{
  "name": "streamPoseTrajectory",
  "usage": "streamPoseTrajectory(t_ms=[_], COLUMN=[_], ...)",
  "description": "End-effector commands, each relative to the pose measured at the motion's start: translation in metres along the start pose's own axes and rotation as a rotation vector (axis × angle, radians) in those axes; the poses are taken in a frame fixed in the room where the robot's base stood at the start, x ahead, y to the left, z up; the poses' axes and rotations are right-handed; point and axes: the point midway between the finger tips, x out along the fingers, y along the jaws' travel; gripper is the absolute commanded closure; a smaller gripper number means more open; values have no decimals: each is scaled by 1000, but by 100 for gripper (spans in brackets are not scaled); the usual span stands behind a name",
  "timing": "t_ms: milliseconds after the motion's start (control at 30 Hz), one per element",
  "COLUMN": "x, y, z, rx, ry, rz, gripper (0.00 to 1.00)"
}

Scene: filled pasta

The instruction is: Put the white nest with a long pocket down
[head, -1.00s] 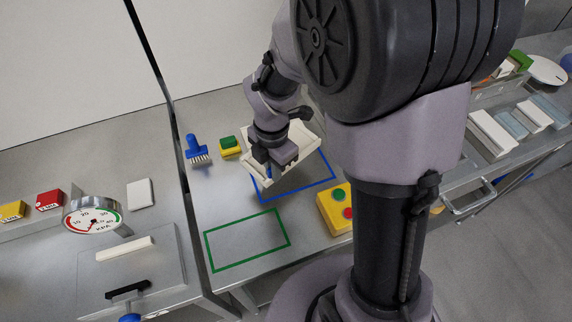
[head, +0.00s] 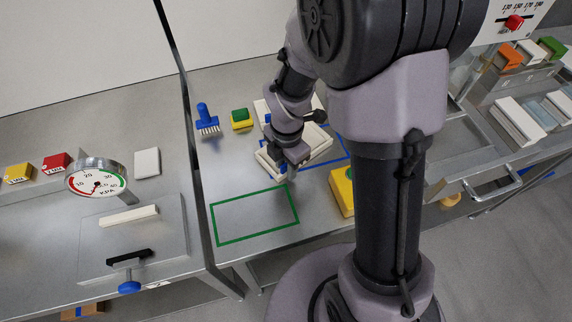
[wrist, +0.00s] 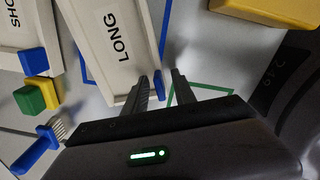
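The white nest with a long pocket (head: 312,148) is at my gripper (head: 287,166) in the head view. In the wrist view the nest (wrist: 112,62) bears the word LONG. My gripper's fingers (wrist: 167,76) are at its near end, around a small blue tab, and the nest moves with them. A green outline (head: 255,215) on the table is empty.
A second white nest (head: 262,107), lettered SHO in the wrist view (wrist: 12,30), lies behind. A yellow button box (head: 342,190) stands at the right.

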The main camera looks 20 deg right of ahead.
Motion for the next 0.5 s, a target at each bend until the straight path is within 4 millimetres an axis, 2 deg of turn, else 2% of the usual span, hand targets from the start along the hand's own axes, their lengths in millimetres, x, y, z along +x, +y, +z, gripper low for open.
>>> streamPoseTrajectory(t_ms=[167,233,500], x=[-1,-10,-86], y=[0,0,1], z=[0,0,0], rx=[0,0,1], ry=[0,0,-1], rz=[0,1,4], gripper=[68,68,68])
